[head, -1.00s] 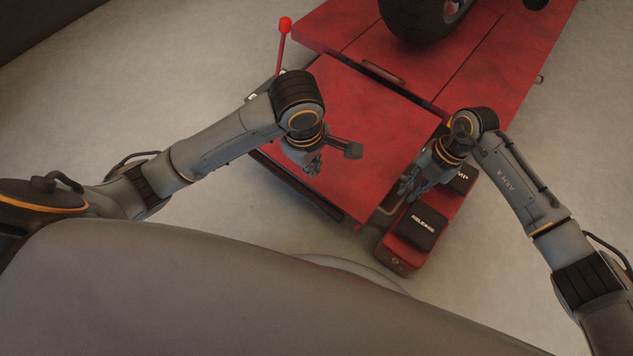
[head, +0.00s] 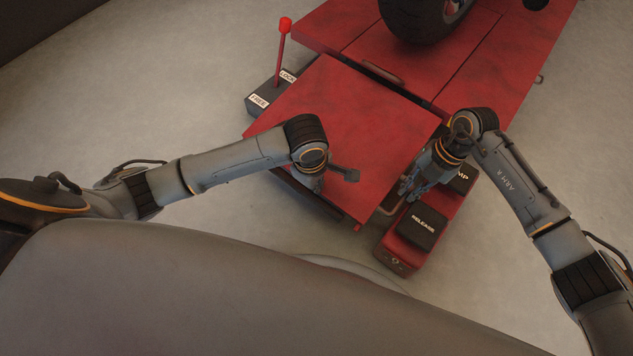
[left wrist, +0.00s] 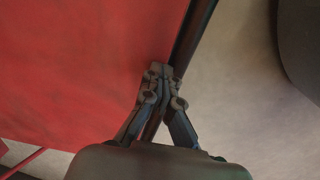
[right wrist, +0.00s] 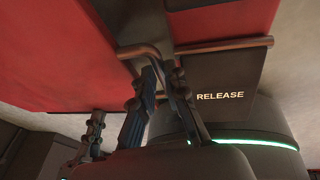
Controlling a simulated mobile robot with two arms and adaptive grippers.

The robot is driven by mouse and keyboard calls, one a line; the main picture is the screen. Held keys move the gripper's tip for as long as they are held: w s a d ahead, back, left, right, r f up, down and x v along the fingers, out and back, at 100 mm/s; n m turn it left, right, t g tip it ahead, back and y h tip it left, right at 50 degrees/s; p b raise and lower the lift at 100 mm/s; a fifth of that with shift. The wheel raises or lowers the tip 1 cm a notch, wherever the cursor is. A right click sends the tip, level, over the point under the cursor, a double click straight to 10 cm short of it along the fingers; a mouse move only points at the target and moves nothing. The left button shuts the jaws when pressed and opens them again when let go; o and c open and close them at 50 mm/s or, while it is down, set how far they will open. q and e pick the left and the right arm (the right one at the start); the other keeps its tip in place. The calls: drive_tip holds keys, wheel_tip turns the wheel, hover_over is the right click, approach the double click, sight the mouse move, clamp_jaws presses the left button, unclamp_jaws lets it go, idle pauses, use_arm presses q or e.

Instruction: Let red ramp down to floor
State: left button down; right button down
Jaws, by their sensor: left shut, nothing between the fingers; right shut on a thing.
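The red ramp (head: 365,120) is a flat red panel hinged at the near end of the red lift. My left gripper (head: 314,186) is at the ramp's near edge, largely hidden by its wrist in the head view. In the left wrist view its fingers (left wrist: 160,72) are closed together with nothing between them, over the ramp's dark edge. My right gripper (head: 405,190) is beside the ramp's right corner. In the right wrist view its fingers (right wrist: 163,68) are shut on a copper-coloured bar (right wrist: 138,50) next to the RELEASE pedal (right wrist: 220,80).
A red pedal unit (head: 397,262) with RELEASE (head: 421,226) and PUMP pedals stands right of the ramp. A red-knobbed lever (head: 282,50) rises from a FREE/LOCK box, nearer LOCK. A motorcycle wheel (head: 425,15) stands on the lift. Floor left is clear.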

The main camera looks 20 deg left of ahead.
use_arm(q)
wheel_tip(320, 180, down, 2)
drive_tip(key=shift+f, duration=0.1)
use_arm(e)
drive_tip(key=shift+r, duration=0.15)
drive_tip(key=shift+d, duration=0.1)
drive_tip(key=c, duration=1.4)
unclamp_jaws()
drive_tip(key=shift+o, duration=0.2)
